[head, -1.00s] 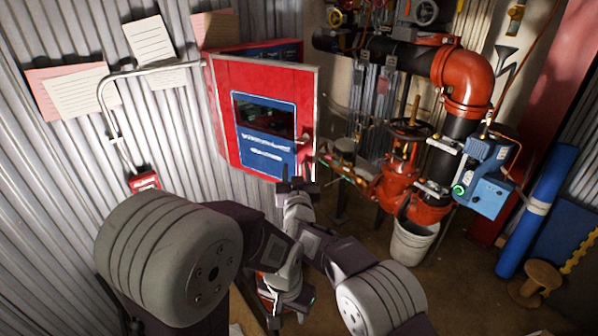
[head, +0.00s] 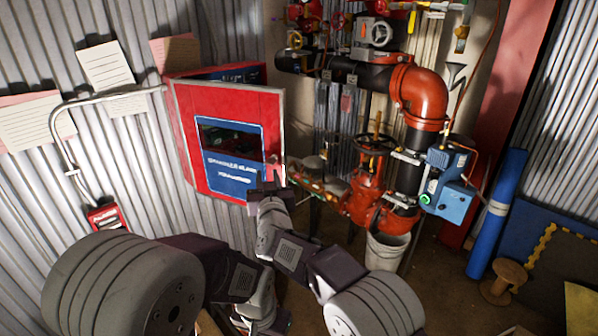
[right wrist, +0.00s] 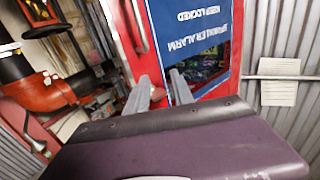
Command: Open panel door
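The panel door (head: 182,140) is a red door with a metal edge and a blue-labelled window, on a red cabinet (head: 235,72) at the corrugated wall. My right gripper (head: 267,187) is just below the handle in the head view. In the right wrist view the gripper (right wrist: 163,92) is open, its two fingers apart before the door. The handle (right wrist: 136,27) shows there as a bar beyond the fingers, not between them.
An orange and black riser pipe (head: 418,92) with valves stands right of the door. A blue box (head: 448,185) is mounted on it. A white bucket (head: 387,250) stands below. A bent metal conduit (head: 62,140) runs along the left wall.

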